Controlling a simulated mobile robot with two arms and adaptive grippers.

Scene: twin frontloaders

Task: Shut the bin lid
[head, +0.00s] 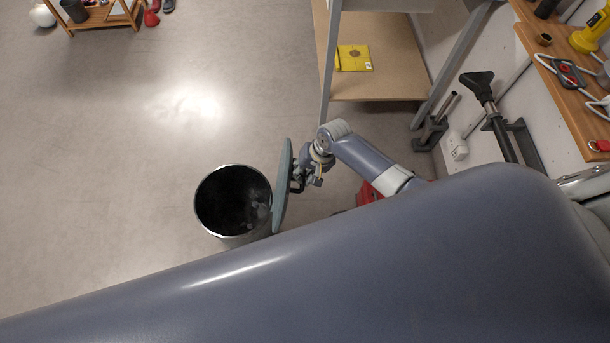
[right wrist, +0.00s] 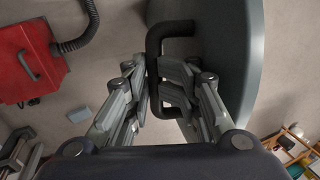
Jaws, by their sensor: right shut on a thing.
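The bin (head: 240,238) stands on the floor in the head view, round and metallic with a dark open mouth. Its grey-green lid (head: 284,185) stands up on edge at the right side of the mouth, so the bin is open. My right gripper (head: 300,180) is at the lid's outer face. In the right wrist view my right gripper (right wrist: 160,88) is shut on the lid's dark handle (right wrist: 155,45), with the lid (right wrist: 235,50) to the right. My left gripper does not show.
A wooden shelf (head: 390,85) with a yellow packet (head: 354,58) stands behind the right arm. A red box with a hose (right wrist: 28,62) is on the floor near the bin. A workbench with tools (head: 560,70) is at the far right. The floor left of the bin is clear.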

